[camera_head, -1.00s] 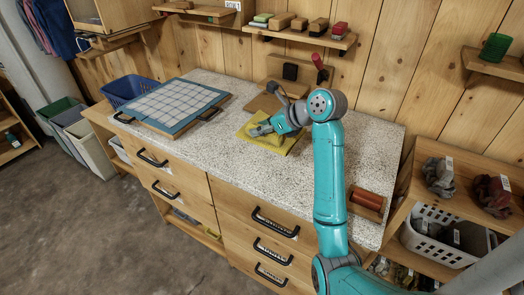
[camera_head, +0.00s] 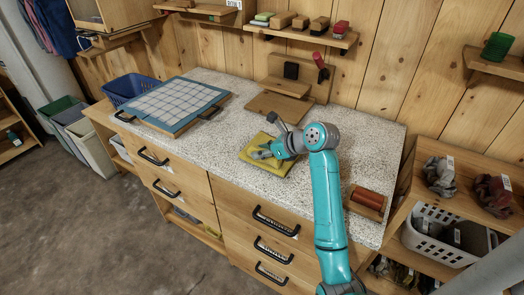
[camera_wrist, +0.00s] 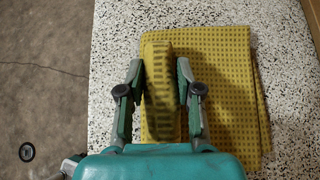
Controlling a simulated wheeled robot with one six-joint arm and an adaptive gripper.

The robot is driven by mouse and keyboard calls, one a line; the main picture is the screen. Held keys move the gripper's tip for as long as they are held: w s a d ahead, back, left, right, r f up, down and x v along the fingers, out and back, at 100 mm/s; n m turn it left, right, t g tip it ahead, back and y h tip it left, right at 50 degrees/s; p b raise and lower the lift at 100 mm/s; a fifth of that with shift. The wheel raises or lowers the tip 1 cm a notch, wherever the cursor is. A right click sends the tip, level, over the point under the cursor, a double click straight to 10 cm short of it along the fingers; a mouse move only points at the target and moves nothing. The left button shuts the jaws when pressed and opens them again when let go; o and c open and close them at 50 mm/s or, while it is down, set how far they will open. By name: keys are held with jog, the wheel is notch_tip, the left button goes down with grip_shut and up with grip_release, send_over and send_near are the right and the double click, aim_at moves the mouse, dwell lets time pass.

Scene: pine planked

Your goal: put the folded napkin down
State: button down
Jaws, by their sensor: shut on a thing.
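The folded napkin (camera_head: 284,166) is yellow with a dark woven pattern. It is over the front middle of the speckled countertop (camera_head: 225,145). My gripper (camera_head: 262,152) is above it, pointing down. In the wrist view my gripper (camera_wrist: 160,80) is shut on a raised ridge of the napkin (camera_wrist: 230,90), and the rest spreads flat to the right below the fingers. I cannot tell whether its underside touches the counter. The arm hides part of the napkin in the head view.
A blue-framed tiled board (camera_head: 172,103) lies to the left on the counter. A wooden board (camera_head: 280,106) lies behind the napkin. A red roller in a wooden tray (camera_head: 366,200) is at the right. Bare counter surrounds the napkin; the front edge is close.

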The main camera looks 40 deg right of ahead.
jog(key=c, duration=0.8)
grip_release()
jog(key=shift+f, duration=0.1)
jog(key=shift+o, duration=0.2)
jog(key=shift+s+d+r, duration=0.1)
jog(key=shift+r, duration=0.15)
jog(key=v, duration=1.1)
jog(key=shift+s+r, duration=0.15)
jog(key=shift+s, duration=0.15)
